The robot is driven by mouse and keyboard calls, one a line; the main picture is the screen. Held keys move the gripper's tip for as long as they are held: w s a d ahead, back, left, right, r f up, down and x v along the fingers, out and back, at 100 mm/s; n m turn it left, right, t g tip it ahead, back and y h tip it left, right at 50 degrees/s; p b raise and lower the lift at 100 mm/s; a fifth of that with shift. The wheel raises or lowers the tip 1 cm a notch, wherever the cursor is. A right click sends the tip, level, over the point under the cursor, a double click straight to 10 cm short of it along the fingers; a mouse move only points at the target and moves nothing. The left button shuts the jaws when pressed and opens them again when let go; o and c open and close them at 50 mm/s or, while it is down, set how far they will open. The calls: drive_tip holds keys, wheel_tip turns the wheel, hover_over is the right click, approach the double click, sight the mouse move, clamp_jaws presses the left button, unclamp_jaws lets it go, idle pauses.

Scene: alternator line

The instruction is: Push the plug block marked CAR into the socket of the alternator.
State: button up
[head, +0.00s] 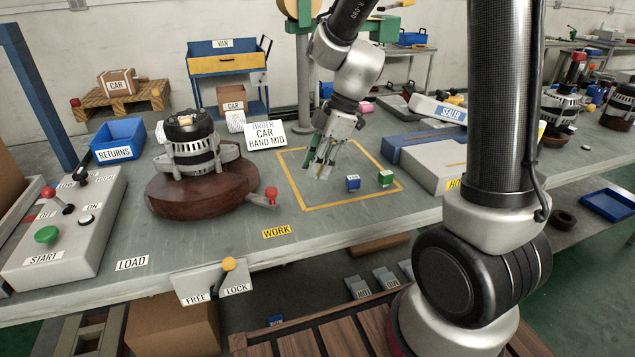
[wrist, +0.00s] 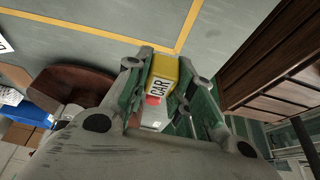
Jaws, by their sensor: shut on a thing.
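The yellow plug block marked CAR (wrist: 163,75) is between the fingers of my gripper (wrist: 158,84) in the wrist view, and the gripper is shut on it. In the head view my gripper (head: 321,172) hangs over the left part of the yellow-outlined work area; I cannot make out the block there. The alternator (head: 194,148) sits upright on a round brown turntable (head: 205,200), to the left of my gripper and apart from it. Its socket cannot be made out. In the wrist view the turntable's brown edge (wrist: 72,82) shows at the left.
A blue block (head: 353,183) and a green block (head: 385,178) stand in the work area, right of my gripper. An order card (head: 265,135) reads CAR, BAND MID. A red-knobbed lever (head: 271,193) stands beside the turntable. The front table strip near the WORK label (head: 277,232) is clear.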

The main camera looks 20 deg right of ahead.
drive_tip(key=shift+r, duration=3.3)
